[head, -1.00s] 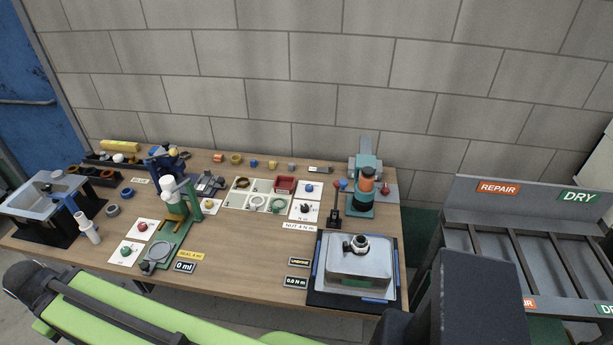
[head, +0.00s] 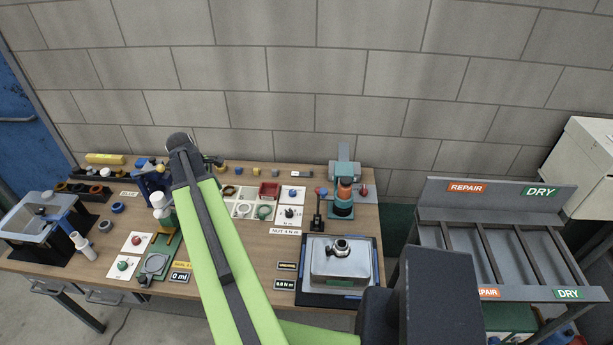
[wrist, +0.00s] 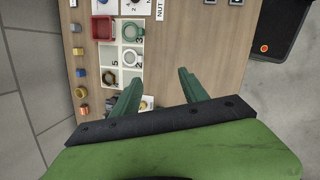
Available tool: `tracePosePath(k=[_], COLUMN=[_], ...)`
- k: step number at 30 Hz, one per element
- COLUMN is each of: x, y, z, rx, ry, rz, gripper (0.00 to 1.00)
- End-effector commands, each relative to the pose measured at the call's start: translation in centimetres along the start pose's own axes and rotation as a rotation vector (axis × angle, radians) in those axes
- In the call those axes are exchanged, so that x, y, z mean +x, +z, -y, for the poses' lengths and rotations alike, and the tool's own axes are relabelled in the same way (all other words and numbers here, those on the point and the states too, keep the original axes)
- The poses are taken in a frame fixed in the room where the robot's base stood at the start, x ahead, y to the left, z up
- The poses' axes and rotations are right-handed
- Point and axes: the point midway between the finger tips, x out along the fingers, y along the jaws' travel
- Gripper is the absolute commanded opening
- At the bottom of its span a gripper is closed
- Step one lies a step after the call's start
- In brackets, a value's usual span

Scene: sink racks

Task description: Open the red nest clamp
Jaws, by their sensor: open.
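I cannot tell for certain which thing is the red nest clamp. A red square holder (head: 269,189) stands at the tray's back right; it also shows in the wrist view (wrist: 103,28), clear of my fingers. A red knob (head: 136,240) sits on a white card at left.
A teal press (head: 341,207) stands at the back right of the bench. A metal box (head: 340,262) sits on a black mat in front of it. The sink fixture (head: 36,228) is at far left. A rack marked REPAIR and DRY (head: 500,200) stands to the right.

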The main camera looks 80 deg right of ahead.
Motion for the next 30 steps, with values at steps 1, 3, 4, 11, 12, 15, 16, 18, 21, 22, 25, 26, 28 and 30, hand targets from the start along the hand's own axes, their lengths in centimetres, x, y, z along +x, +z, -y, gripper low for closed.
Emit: tracePosePath(k=[1,3,4,11,12,15,16,18,21,22,25,26,28,30], x=[-0.6,-0.1,0.1,1.0,1.1,1.3,1.4,1.6,2.5,2.9,4.5,5.1,6.6,8.1], y=[6.3,13.5,16.3,28.6,29.3,29.7,29.6,29.6,29.6,29.6,29.7,29.8,30.0,30.2], z=[-2.4,-3.9,-4.2,-4.3,-4.2,-4.1,-4.1,-4.1,-4.0,-4.0,-3.9,-3.8,-3.7,-3.6], rx=[-0.021,-0.076,-0.098,-0.205,-0.213,-0.219,-0.219,-0.219,-0.218,-0.218,-0.218,-0.218,-0.218,-0.216], ry=[-0.011,-0.026,-0.034,-0.087,-0.09,-0.093,-0.092,-0.092,-0.092,-0.092,-0.092,-0.091,-0.091,-0.091], rz=[0.032,0.073,0.088,0.149,0.152,0.154,0.154,0.154,0.153,0.153,0.153,0.153,0.153,0.153], gripper=[0.52,0.52,0.52,0.52,0.52,0.52,0.52,0.52,0.52,0.52,0.52,0.52,0.52,0.52])
